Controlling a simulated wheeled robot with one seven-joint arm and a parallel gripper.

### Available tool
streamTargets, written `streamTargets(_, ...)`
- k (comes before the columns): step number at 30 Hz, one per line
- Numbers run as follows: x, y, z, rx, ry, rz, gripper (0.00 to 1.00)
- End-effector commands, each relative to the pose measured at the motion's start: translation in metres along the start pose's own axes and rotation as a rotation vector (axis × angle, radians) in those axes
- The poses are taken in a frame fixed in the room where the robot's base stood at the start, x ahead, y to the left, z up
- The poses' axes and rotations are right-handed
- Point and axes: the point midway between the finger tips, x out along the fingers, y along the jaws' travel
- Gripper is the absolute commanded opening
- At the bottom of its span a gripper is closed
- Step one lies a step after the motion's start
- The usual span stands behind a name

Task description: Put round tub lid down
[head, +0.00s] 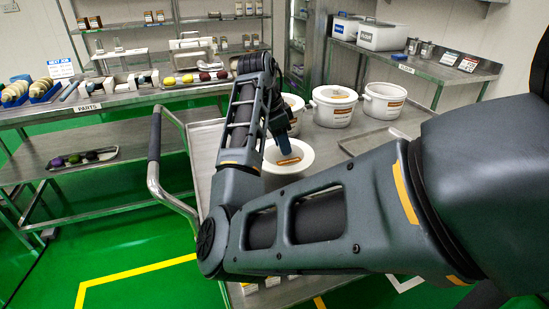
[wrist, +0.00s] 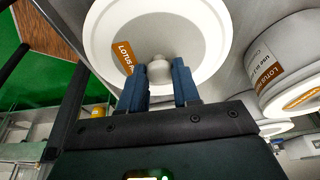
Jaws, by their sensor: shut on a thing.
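The round tub lid (head: 301,171) is white with a wide pale rim, an orange-brown label and a round knob. It fills the upper middle of the wrist view (wrist: 211,30). My gripper (wrist: 159,67) has its two blue fingers on either side of the knob, shut on it. In the head view my gripper (head: 284,150) points down at the lid, above the steel cart. I cannot tell whether the lid rests on something or hangs just above it; what lies under it is hidden.
Lidded white tubs (head: 334,106) (head: 384,101) stand behind the lid on the steel cart (head: 205,140); one tub (wrist: 285,65) is close at the right in the wrist view. A shallow tray (head: 372,139) lies to the right. The cart's handle (head: 155,185) is at its left.

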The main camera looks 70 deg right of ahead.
Motion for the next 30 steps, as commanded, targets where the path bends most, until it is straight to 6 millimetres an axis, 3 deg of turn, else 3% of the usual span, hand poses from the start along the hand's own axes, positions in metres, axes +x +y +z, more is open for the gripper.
streamTargets(6,0.005,-0.003,0.021,0.000,-0.001,0.000,0.02)
streamTargets(18,0.043,-0.003,0.033,0.000,0.000,0.000,0.02)
streamTargets(29,0.047,-0.003,0.034,0.001,0.000,0.000,0.02)
streamTargets(30,0.046,-0.003,0.034,0.001,-0.001,-0.001,0.35)
